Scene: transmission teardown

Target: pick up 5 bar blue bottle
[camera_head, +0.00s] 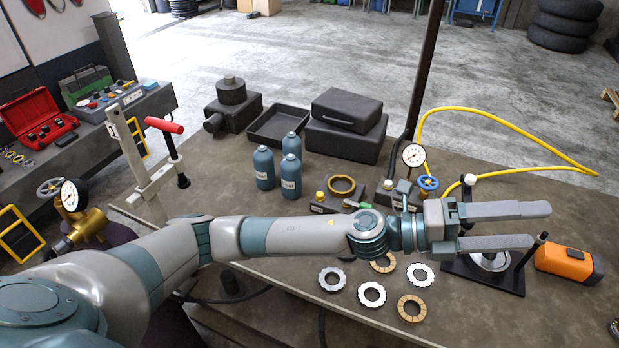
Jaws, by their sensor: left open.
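Three blue bottles stand upright close together on the table, left of its middle: a left one (264,168), a front one (291,177) and a back one (292,143). They have pale labels with print too small to read, so I cannot tell which is the 5 bar one. My left gripper (541,226) is open and empty, with its fingers pointing right over the right part of the table. It is far to the right of the bottles. My left forearm passes in front of them, nearer the camera. My right gripper is not in view.
Black cases (345,126) and an open black tray (278,127) stand behind the bottles. A pressure gauge (413,156) with a yellow hose (520,120) is right of centre. Several rings (372,294) lie at the front. An orange tool (568,263) lies at the right.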

